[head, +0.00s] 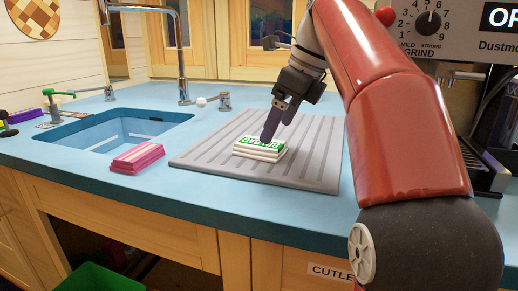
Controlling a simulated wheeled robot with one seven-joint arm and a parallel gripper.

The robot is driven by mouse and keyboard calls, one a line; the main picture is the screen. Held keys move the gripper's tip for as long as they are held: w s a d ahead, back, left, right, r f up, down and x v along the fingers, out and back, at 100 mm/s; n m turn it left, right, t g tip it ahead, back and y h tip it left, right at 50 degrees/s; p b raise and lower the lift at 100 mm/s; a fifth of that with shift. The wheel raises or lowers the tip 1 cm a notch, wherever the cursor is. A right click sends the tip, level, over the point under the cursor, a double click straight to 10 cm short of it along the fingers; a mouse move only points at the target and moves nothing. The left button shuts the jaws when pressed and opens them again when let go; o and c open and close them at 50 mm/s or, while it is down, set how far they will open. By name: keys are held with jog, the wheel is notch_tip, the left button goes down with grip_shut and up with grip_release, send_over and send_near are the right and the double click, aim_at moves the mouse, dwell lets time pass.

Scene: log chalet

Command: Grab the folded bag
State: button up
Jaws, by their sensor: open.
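A folded bag (260,148), white with a green printed top, lies as a flat stack on the grey ribbed drainboard (205,160). My gripper (278,124) points down just above the bag, its dark fingers over the bag's upper right part. The fingers are open. They overlap the bag's top in the picture, and I cannot tell whether they touch it. A second folded item (137,158), pink with stripes, lies on the blue counter to the left of the drainboard.
A blue sink (115,133) with a tall metal tap (183,60) is at the left. A coffee grinder (435,35) stands at the right. A green bin (90,279) is below the counter. The drainboard around the bag is clear.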

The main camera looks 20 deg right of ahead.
aim_at(261, 148)
jog(key=x, duration=0.2)
jog(key=b+x, duration=0.1)
jog(key=x, duration=0.2)
jog(key=shift+w+a, duration=0.2)
jog(key=shift+w, duration=0.05)
jog(key=shift+r, duration=0.1)
jog(key=c, duration=1.1)
